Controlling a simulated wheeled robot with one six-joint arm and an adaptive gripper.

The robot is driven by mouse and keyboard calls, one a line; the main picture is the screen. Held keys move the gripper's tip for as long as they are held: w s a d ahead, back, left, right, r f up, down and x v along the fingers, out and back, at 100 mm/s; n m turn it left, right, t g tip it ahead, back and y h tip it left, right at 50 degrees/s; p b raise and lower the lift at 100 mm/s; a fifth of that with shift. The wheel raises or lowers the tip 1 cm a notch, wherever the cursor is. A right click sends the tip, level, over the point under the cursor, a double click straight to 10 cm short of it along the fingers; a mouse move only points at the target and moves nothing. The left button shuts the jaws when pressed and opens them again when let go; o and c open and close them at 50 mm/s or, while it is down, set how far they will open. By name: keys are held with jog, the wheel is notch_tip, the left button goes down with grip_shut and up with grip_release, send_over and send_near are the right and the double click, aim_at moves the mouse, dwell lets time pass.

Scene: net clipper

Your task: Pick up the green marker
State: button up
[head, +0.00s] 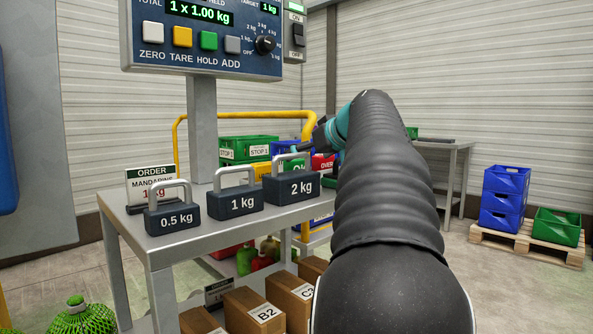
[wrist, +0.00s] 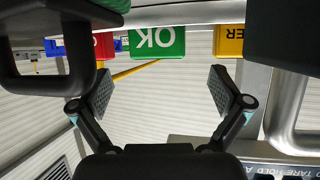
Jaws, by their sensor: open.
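The green marker labelled OK (wrist: 160,42) shows upside down in the wrist view, near the top, between and beyond my open fingertips. It looks apart from both of them. In the head view the green marker (head: 299,166) is mostly hidden behind the 2 kg weight and its handle. My gripper (wrist: 163,88) is open, with nothing between its fingers. In the head view, my gripper (head: 305,149) is small and partly hidden by my own arm, just above the 2 kg weight's handle.
A red OVER marker (wrist: 103,45) and a yellow marker (wrist: 229,38) flank the green one. Weights of 0.5 kg (head: 174,212), 1 kg (head: 235,201) and 2 kg (head: 291,185) stand on the table (head: 180,250). A control panel (head: 210,35) rises above the table.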

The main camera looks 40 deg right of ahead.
aim_at(299, 160)
jog(key=shift+x, duration=2.65)
jog(key=shift+d+r, duration=0.15)
jog(key=c, duration=1.1)
jog(key=shift+c, duration=0.2)
jog(key=shift+r, duration=0.15)
